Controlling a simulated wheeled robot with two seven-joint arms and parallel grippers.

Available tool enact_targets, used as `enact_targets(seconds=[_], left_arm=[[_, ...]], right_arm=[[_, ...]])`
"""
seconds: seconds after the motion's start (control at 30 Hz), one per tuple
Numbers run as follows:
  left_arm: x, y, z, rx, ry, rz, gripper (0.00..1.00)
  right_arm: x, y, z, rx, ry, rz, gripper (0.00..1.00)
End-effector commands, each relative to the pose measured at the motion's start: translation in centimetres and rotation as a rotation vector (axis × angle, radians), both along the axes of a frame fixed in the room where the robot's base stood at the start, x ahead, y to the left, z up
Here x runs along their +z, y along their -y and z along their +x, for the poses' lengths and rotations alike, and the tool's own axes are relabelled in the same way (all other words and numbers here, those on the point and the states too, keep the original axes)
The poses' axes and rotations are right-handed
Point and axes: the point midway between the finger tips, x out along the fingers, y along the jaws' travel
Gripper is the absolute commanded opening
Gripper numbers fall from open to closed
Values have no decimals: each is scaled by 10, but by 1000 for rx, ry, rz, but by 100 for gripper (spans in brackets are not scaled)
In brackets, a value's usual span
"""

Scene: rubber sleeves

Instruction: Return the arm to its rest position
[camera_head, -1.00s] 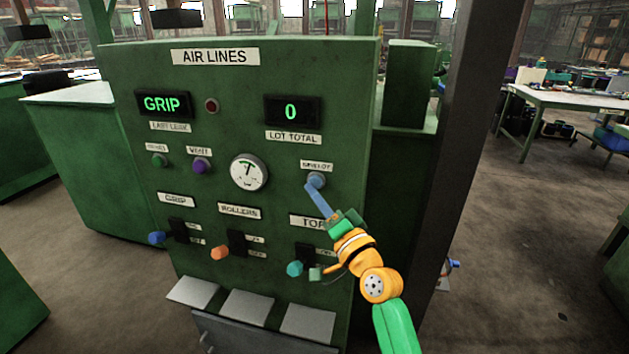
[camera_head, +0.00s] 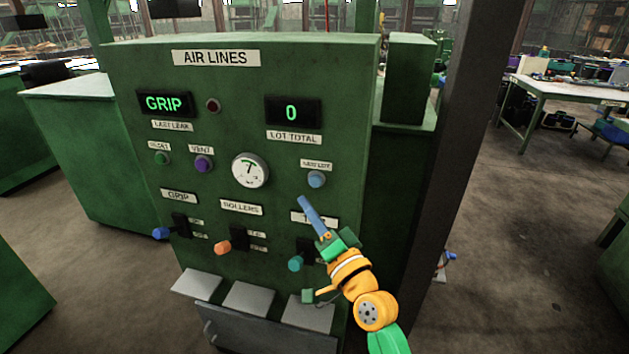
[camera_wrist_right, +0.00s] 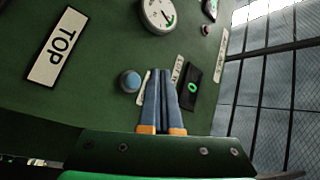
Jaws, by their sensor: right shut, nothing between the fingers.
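My right arm with its orange wrist (camera_head: 352,278) reaches up from the lower right in the head view. My right gripper (camera_head: 304,201) has its blue fingers shut with nothing between them. It is in front of the green AIR LINES panel (camera_head: 330,65), below and left of the blue new-lot button (camera_head: 316,179), apart from it. In the right wrist view the shut fingers (camera_wrist_right: 165,75) point at the panel, with the blue button (camera_wrist_right: 130,81) beside them. The arm covers part of the TOP label (camera_head: 300,216) and its switch. My left gripper is not in view.
Grey plates (camera_head: 248,298) stick out below. A dark post (camera_head: 455,150) stands right of the panel. Open floor lies further right.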

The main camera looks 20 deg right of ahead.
Motion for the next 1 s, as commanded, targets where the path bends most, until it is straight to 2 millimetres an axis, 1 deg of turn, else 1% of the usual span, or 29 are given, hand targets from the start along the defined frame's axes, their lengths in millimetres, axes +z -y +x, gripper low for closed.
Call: enact_targets(seconds=[0.47, 0.53, 0.57, 0.63, 0.67, 0.7, 0.77, 0.8, 0.87, 0.9, 0.97, 1.0], left_arm=[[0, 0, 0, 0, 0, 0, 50], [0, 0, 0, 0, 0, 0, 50], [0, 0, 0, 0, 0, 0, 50], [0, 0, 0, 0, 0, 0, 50], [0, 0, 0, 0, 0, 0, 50], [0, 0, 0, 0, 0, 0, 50], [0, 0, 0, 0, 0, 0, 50], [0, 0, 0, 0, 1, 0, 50], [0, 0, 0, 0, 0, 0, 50], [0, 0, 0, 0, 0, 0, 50], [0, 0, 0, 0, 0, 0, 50], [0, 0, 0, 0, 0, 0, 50]], right_arm=[[0, 0, 0, 0, 0, 0, 0], [-4, -2, -1, 4, -13, -15, 0], [-11, -4, -3, 11, -32, -42, 0], [-43, -17, -16, 51, -130, -167, 0], [-63, -24, -25, 76, -192, -246, 0], [-92, -31, -42, 114, -283, -361, 0], [-134, -37, -70, 172, -420, -525, 0], [-156, -37, -89, 206, -502, -617, 0], [-184, -34, -117, 253, -609, -734, 0], [-199, -32, -135, 283, -675, -801, 0], [-218, -26, -161, 324, -766, -889, 0], [-228, -22, -179, 350, -824, -943, 0]])
